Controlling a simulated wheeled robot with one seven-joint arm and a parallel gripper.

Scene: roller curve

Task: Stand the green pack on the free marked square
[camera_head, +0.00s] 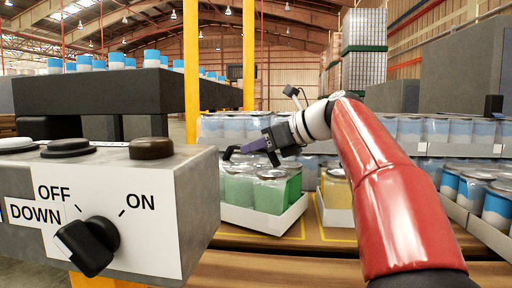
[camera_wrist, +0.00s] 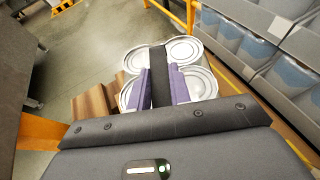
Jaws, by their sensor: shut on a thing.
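The green pack (camera_head: 240,190) is a white tray of green cans with silver lids, upright in the middle of the head view. My gripper (camera_head: 262,151) is above it, with purple-padded fingers shut on a dark strip across its top. In the wrist view, the fingers (camera_wrist: 162,88) clasp that strip between the silver lids of the green pack (camera_wrist: 190,84). I cannot tell whether the tray touches the surface. No free square is clearly visible.
A yellow pack (camera_head: 335,192) in a white tray stands close to the right. Blue-can packs (camera_head: 480,195) line the right and back. A grey control box (camera_head: 120,205) with a knob fills the left front. A yellow post (camera_head: 191,70) stands behind it.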

